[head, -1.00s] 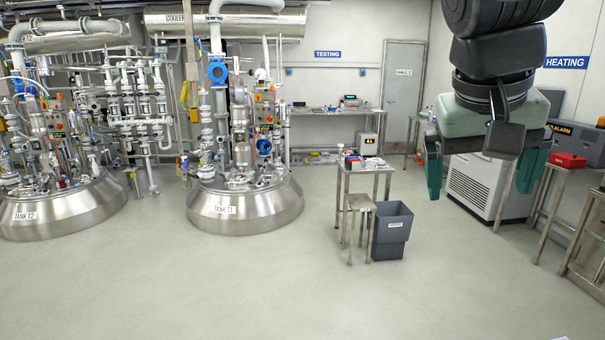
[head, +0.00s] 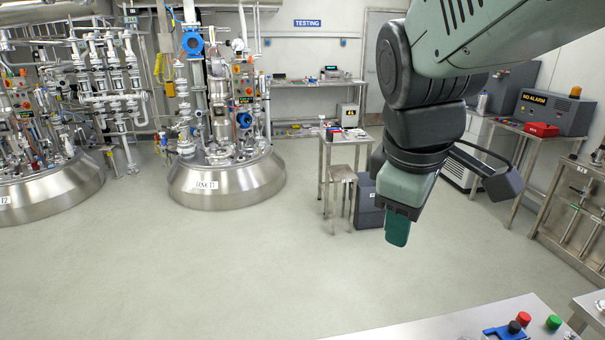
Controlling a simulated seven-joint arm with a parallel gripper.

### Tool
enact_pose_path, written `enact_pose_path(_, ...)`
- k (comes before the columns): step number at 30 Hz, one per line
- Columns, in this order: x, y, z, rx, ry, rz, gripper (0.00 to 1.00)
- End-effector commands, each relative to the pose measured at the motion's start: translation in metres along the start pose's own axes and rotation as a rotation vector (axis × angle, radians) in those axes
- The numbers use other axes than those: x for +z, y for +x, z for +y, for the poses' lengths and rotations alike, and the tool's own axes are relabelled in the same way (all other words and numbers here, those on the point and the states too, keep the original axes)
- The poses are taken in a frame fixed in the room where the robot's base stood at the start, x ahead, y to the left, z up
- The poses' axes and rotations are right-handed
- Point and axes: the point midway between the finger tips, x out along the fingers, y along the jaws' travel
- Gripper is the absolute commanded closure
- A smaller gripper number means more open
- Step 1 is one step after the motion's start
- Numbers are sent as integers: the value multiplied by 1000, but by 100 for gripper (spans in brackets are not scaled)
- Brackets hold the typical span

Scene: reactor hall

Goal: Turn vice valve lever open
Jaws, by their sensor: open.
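My gripper (head: 397,230) hangs from the arm right of the middle, fingers pointing down. Its green fingers are seen edge-on, one behind the other, so the gap hardly shows; they are open and nothing is seen between them. A blue piece (head: 500,332), possibly the vice, sits on a metal table at the lower right, cut off by the bottom edge. A dark round knob (head: 514,327) shows on it. No valve lever can be made out there. The gripper is above and left of this piece, well apart from it.
The near metal table (head: 440,328) also holds a red knob (head: 524,319) and a green knob (head: 553,322). Steel tanks (head: 228,184) stand at left. The floor between is clear.

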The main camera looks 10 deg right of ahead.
Motion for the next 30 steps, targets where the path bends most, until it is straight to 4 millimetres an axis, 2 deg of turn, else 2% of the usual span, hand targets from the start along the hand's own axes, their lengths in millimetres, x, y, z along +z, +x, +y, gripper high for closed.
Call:
enact_pose_path(1, 8, 11, 24, 3, -27, -40, 59)
enact_pose_path(5, 38, 41, 87, 10, -157, -140, 59)
enact_pose_path(8, 78, 73, 135, -11, -275, -218, 59)
enact_pose_path(11, 130, 110, 176, -54, -398, -285, 59)
enact_pose_path(12, 154, 126, 189, -77, -447, -308, 59)
enact_pose_path(14, 194, 150, 204, -116, -521, -335, 59)
enact_pose_path(15, 222, 167, 212, -144, -571, -350, 59)
enact_pose_path(18, 290, 206, 220, -213, -685, -371, 59)
enact_pose_path(22, 362, 246, 214, -287, -802, -374, 59)
enact_pose_path(25, 396, 264, 207, -321, -861, -369, 59)
enact_pose_path(27, 409, 271, 204, -334, -884, -367, 59)
enact_pose_path(30, 417, 279, 201, -341, -901, -365, 59)
